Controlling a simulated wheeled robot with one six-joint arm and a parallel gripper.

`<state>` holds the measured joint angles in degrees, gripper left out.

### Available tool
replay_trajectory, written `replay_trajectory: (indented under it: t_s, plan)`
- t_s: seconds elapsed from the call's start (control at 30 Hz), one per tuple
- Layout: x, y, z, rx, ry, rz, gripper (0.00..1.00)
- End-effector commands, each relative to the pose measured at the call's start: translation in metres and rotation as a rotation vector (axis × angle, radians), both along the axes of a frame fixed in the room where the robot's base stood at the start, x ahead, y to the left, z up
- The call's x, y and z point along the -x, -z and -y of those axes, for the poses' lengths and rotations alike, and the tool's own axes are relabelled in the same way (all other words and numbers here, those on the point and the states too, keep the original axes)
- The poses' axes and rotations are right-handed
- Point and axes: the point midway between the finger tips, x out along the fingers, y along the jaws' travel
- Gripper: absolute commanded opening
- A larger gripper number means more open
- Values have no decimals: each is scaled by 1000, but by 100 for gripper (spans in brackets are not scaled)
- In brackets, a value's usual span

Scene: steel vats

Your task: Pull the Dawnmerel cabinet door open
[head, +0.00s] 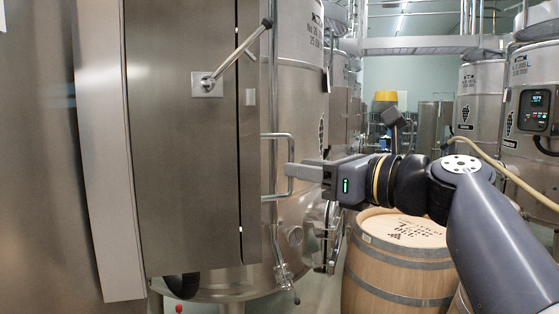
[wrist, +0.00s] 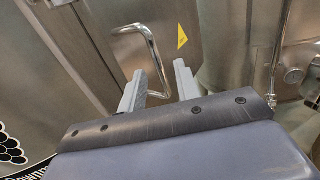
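The steel cabinet (head: 180,150) stands at the left in the head view. A narrow dark seam runs down near its right edge, beside the door (head: 250,170); the door looks closed. A bent-tube loop handle (head: 275,137) sticks out to the right from it. It also shows in the wrist view (wrist: 150,45). My gripper (head: 289,171) is at the handle's outer bar. In the wrist view its two fingers (wrist: 158,80) are apart, with the bar between them. Contact with the bar cannot be told.
A lever with a round knob (head: 245,52) sits on the cabinet's side. A wooden barrel (head: 395,270) stands below my arm. Steel vats (head: 300,90) with pipes and valves stand behind the handle. A yellow triangle sticker (wrist: 183,38) is near the handle.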

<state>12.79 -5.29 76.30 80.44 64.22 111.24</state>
Motion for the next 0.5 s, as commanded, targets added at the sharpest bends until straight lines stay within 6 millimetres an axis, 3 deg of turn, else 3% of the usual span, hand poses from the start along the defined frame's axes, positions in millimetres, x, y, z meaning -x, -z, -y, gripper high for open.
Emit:
replay_trajectory:
  t_s: [0.23, 0.5]
  plan:
    - [-22, -2, -28, 0, -4, -1, 31]
    - [-34, 0, -41, 0, 0, 0, 31]
